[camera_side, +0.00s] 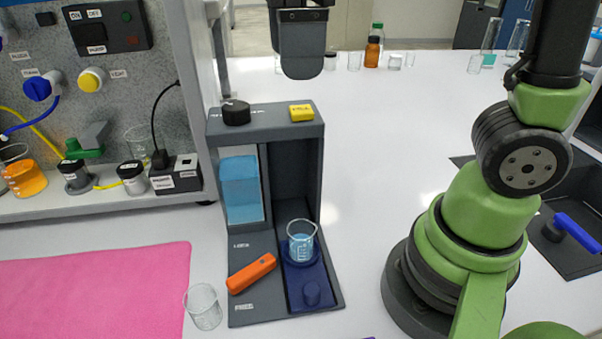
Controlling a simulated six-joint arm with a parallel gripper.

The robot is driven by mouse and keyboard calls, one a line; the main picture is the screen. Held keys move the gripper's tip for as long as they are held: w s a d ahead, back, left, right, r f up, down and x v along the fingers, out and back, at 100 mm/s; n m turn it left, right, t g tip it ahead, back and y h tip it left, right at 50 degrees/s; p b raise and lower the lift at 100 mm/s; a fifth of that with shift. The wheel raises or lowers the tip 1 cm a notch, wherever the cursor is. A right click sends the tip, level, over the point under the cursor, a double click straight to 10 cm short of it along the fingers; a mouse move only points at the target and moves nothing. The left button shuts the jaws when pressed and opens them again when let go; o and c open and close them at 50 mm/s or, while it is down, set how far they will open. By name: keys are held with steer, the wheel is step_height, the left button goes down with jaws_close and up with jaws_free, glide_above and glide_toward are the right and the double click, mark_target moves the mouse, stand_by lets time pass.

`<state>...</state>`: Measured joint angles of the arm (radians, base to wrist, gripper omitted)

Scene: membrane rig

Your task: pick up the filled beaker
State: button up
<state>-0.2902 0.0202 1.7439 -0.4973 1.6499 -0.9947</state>
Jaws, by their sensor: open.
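The filled beaker (301,246) is a small clear glass with light blue liquid in its lower part. It stands upright on a dark blue platform at the lower right of a grey dispenser station (236,307). My gripper (303,62) shows as a dark grey shape at the top centre, seen side-on. It hangs well above and behind the station in the picture, apart from the beaker. It is open, and nothing shows in it. The gap between its fingers is hidden from this side.
An orange handheld tool (251,273) lies left of the beaker on the station base. An empty beaker (203,306) stands at the front left by a pink mat (90,290). A control panel rig (110,60) stands at left.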

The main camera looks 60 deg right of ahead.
mark_target(301, 240)
step_height(301, 240, down, 24)
steer(key=shift+f, duration=0.25)
steer(key=shift+s+d+f, duration=0.1)
steer(key=shift+s+f, duration=0.05)
steer(key=shift+f, duration=1.25)
steer(key=shift+s+d+f, duration=0.1)
steer(key=shift+s+f, duration=0.05)
steer(key=shift+f, duration=1.2)
steer(key=c, duration=1)
steer(key=shift+r, duration=0.1)
